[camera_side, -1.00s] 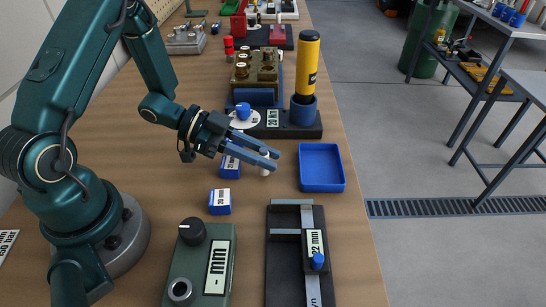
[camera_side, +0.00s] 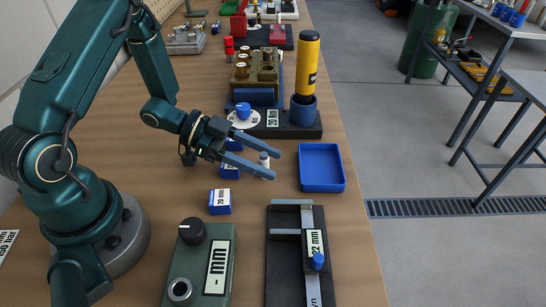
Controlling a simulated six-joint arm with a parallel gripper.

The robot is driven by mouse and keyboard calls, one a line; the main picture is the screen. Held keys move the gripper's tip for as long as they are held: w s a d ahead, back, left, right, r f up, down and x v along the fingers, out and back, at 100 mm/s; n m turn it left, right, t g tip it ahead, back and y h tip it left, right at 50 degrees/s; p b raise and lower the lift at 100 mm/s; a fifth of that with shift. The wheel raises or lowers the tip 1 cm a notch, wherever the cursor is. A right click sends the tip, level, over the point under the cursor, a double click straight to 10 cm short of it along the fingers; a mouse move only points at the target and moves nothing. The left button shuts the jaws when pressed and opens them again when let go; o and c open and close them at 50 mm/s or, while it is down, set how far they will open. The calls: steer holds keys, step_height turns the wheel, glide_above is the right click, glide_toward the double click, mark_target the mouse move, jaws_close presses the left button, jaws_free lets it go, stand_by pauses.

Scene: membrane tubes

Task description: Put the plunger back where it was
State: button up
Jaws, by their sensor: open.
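My gripper (camera_side: 274,165) is open, its two long blue-grey fingers spread low over the wooden table. A small whitish upright piece (camera_side: 264,159) shows between the fingers near their tips, partly hidden by the nearer finger. I cannot tell whether either finger touches it, nor for sure that it is the plunger. A yellow and black cylinder (camera_side: 308,65) stands upright in a blue cup (camera_side: 303,111) on a dark base labelled 20, behind my gripper. A blue-topped piece (camera_side: 243,110) is on a white disc beside that cup.
An empty blue tray (camera_side: 321,168) lies right of my fingertips. Small blue boxes (camera_side: 220,202) lie below and under my gripper. A green device with a knob (camera_side: 200,265) and a dark 22 mm sliding fixture (camera_side: 297,255) are in front. A brass block (camera_side: 255,75) stands behind.

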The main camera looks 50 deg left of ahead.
steer(key=v, duration=1.2)
steer(key=shift+w, duration=0.1)
steer(key=shift+w+a+y, duration=0.1)
steer(key=shift+w+y, duration=0.15)
steer(key=shift+y, duration=0.05)
steer(key=w+a+t+y, duration=0.1)
steer(key=w+y, duration=0.1)
steer(key=w+a+r+y, duration=0.1)
steer(key=w+y, duration=0.1)
steer(key=w, duration=0.1)
steer(key=w+a+r+n+t+y, duration=0.1)
steer(key=w+y, duration=0.1)
steer(key=shift+w+a+t, duration=0.15)
steer(key=shift+a+t, duration=0.15)
steer(key=shift+a, duration=0.1)
steer(key=a+r+n+y, duration=0.3)
steer(key=r+n+y, duration=0.3)
steer(key=r+y, duration=0.25)
steer(key=s+d+f+n+g+h, duration=0.1)
steer(key=s+d+n+g+h, duration=0.3)
steer(key=s+d, duration=0.8)
steer(key=s, duration=0.3)
steer(key=shift+d+g, duration=0.25)
steer(key=shift+g, duration=0.05)
